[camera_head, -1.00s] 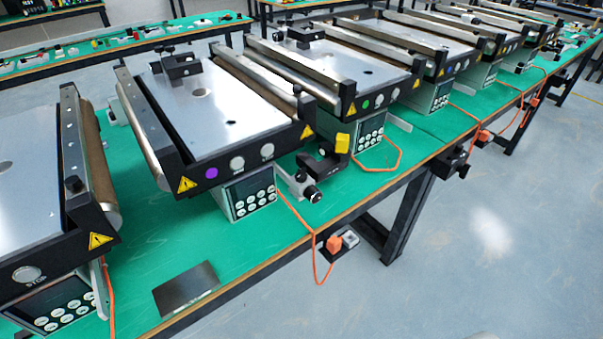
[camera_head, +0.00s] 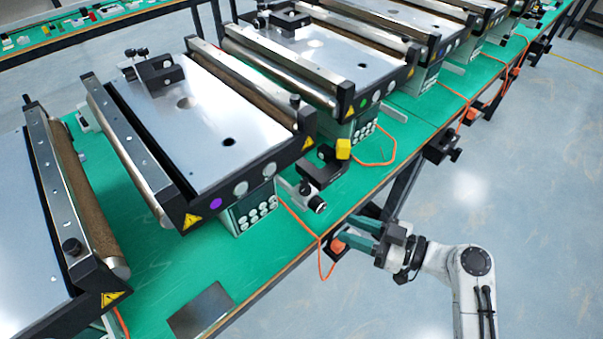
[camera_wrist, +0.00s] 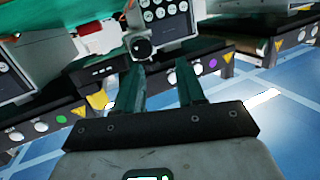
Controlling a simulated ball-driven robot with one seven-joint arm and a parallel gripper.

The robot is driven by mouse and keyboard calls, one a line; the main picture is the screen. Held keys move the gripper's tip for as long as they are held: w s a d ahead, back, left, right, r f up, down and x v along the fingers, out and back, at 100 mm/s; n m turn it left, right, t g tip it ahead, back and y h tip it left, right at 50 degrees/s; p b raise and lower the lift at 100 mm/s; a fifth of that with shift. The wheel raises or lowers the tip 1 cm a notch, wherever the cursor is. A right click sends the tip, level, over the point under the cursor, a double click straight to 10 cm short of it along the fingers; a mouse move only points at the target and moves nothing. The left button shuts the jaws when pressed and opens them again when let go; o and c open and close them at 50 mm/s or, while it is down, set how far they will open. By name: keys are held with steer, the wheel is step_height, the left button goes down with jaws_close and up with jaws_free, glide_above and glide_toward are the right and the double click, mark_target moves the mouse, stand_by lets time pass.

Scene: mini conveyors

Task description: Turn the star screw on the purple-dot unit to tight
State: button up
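The purple-dot unit is a small conveyor with a metal plate (camera_head: 225,115) and a purple dot (camera_head: 215,204) on its black front bar; the dot also shows in the wrist view (camera_wrist: 213,63). At its front right corner a black bracket with a yellow block (camera_head: 343,149) carries a round black-and-silver knob (camera_head: 317,205), which looks like the star screw. The knob also shows in the wrist view (camera_wrist: 141,47), beyond my left finger. My gripper (camera_head: 343,229) is open and empty, its green fingers apart, below and right of the knob. How tight the screw is cannot be told.
An orange cable (camera_head: 321,255) hangs over the table edge close to my fingers. The green-dot unit (camera_head: 361,104) stands to the right, another conveyor (camera_head: 68,190) to the left. A dark plate (camera_head: 201,311) lies near the front edge. Floor to the right is clear.

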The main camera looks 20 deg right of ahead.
mark_target(311, 193)
steer(key=shift+t, duration=0.9)
steer(key=w+a+r+p, duration=0.1)
steer(key=w, duration=0.2)
steer(key=w+a+r+p, duration=0.1)
steer(key=w, duration=0.2)
steer(key=w+a+r+p, duration=0.1)
steer(key=w+a, duration=0.1)
steer(key=w, duration=0.1)
steer(key=shift+w+a, duration=0.1)
steer(key=shift+w, duration=0.25)
steer(key=shift+w+a+f+p, duration=0.1)
steer(key=shift+w+a+p, duration=0.3)
steer(key=shift+w, duration=0.15)
steer(key=shift+c, duration=0.2)
jaws_close()
